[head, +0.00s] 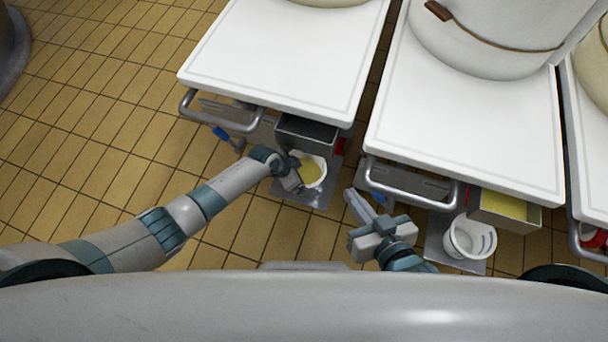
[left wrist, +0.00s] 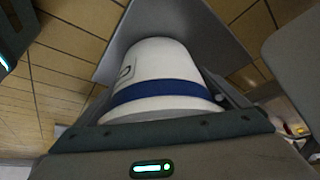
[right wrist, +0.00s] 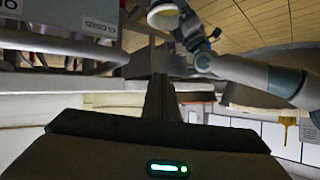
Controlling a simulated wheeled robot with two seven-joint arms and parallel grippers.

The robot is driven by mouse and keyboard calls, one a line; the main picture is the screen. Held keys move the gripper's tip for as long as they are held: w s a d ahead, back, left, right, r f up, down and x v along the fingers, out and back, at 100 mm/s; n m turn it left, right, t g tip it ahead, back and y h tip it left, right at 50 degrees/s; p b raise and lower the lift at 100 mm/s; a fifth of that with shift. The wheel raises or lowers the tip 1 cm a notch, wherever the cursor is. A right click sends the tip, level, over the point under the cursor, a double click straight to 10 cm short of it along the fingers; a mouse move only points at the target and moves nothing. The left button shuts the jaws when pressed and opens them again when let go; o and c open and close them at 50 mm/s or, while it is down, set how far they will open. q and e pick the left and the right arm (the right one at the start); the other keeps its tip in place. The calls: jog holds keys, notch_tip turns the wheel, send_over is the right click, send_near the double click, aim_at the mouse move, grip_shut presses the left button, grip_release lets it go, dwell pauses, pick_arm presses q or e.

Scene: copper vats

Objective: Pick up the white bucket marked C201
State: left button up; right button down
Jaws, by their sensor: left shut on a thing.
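A white bucket (head: 322,170) with a yellow inside stands at the grey plate below the left table. In the left wrist view the bucket (left wrist: 155,65) shows a blue band and part of a dark marking, too cut off to read. My left gripper (head: 294,180) is shut on the bucket's rim at its left side. I cannot tell whether its base touches the plate. A second white bucket (head: 470,240) is on a plate below the right table, its marking not legible. My right gripper (head: 356,205) is shut and empty between the two buckets.
White-topped tables (head: 290,50) and (head: 470,130) with metal rail handles (head: 215,122) stand ahead. Grey bins (head: 306,130) and (head: 505,210) hang near the buckets. The tiled floor (head: 90,130) is clear at left.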

pick_arm(q)
jog(key=shift+w+r+p, duration=0.1)
jog(key=shift+r+p, duration=0.4)
jog(key=shift+r, duration=0.85)
jog(key=shift+s+a+r, duration=0.2)
jog(key=shift+a+r, duration=0.1)
jog(key=shift+r, duration=0.15)
jog(key=a, duration=0.1)
jog(key=s+a, duration=0.1)
jog(key=a, duration=0.1)
jog(key=s+a+p, duration=0.1)
jog(key=shift+s+a, duration=0.15)
jog(key=shift+a, duration=0.15)
jog(key=s+a, duration=0.5)
jog(key=a, duration=0.5)
jog(key=shift+s+a, duration=0.25)
jog(key=shift+a, duration=0.15)
pick_arm(e)
jog(key=s+d+f+g+h, duration=0.1)
jog(key=s+d+f+g, duration=0.2)
jog(key=s+f+g, duration=0.1)
jog(key=shift+s+f, duration=0.2)
jog(key=shift+f, duration=0.1)
